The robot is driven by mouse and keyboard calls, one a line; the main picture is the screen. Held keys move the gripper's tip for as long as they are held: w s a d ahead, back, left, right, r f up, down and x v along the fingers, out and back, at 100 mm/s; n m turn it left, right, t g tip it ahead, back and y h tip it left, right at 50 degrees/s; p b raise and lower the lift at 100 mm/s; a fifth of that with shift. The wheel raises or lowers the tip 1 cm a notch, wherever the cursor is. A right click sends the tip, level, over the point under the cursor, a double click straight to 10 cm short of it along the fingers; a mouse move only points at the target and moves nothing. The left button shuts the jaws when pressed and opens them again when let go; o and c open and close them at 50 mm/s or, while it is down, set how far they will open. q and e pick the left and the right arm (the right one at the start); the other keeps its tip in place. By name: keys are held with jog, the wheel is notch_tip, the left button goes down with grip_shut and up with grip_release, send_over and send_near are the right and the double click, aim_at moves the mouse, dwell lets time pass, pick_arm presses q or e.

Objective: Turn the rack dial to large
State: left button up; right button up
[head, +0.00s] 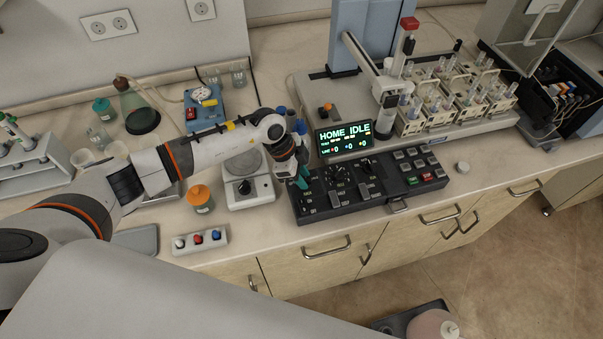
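A black control panel (352,203) lies on the bench with several dials, switches and buttons. Dials show on it, among them one near its upper middle (338,173); the labels are too small to read, so I cannot tell which is the rack dial or where it points. My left gripper (301,182) points down over the panel's left end, with teal showing at its fingers. It hides part of that end. Whether its fingers are open, or touch a control, I cannot tell. My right gripper is not in view.
A screen (345,139) reading "HOME IDLE" stands behind the panel. Vial racks (425,120) sit behind it to the right. A white stirrer (247,190) and an orange-capped jar (200,198) stand left of the gripper. The bench front edge is close to the panel.

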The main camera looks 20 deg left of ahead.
pick_arm(q)
jog(key=c, duration=0.6)
